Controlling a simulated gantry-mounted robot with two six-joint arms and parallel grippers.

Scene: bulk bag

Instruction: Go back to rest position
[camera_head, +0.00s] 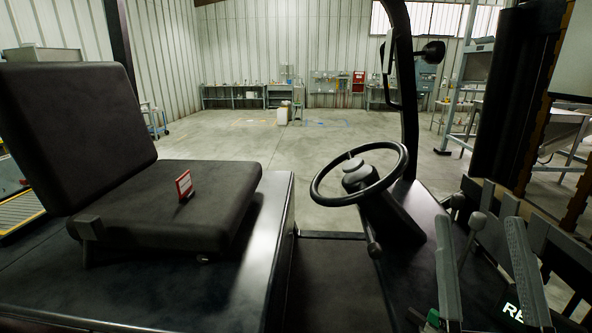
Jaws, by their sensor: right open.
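My right gripper (479,221) is at the lower right. Its two long grey fingers point up and stand wide apart, with nothing held between them. A grey lever knob (478,221) shows in the gap between the fingers, and I cannot tell how far behind them it is. My left gripper is not in view.
A black steering wheel (330,200) is right of centre, beside a dark upright post (407,110). Beyond, the concrete floor (250,150) is mostly clear, with benches (235,97) along the back wall.

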